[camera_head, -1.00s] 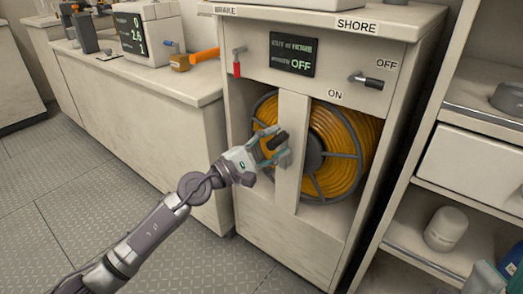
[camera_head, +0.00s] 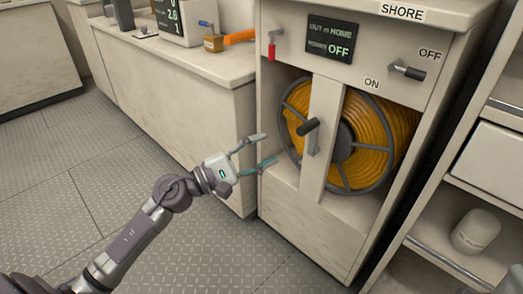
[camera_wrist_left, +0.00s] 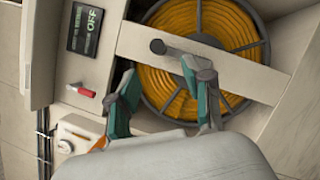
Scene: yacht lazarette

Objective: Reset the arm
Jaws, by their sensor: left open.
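My left gripper (camera_head: 262,152) is open and empty in the head view, in front of the cabinet and to the left of the cable reel's crank. Its two teal fingers also show in the left wrist view (camera_wrist_left: 165,98), spread apart. The black crank handle (camera_head: 308,126) stands on the cabinet's upright bar (camera_head: 319,150), apart from the fingers. Behind the bar is a reel of orange cable (camera_head: 375,140), which also fills the top of the left wrist view (camera_wrist_left: 205,25).
The cabinet has a display (camera_head: 329,38) reading OFF, a red-handled lever (camera_head: 272,46) and a black-handled switch (camera_head: 408,71) labelled ON and OFF. A counter (camera_head: 165,60) runs to the left. Shelves with a white container (camera_head: 475,231) stand at the right. The floor at left is clear.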

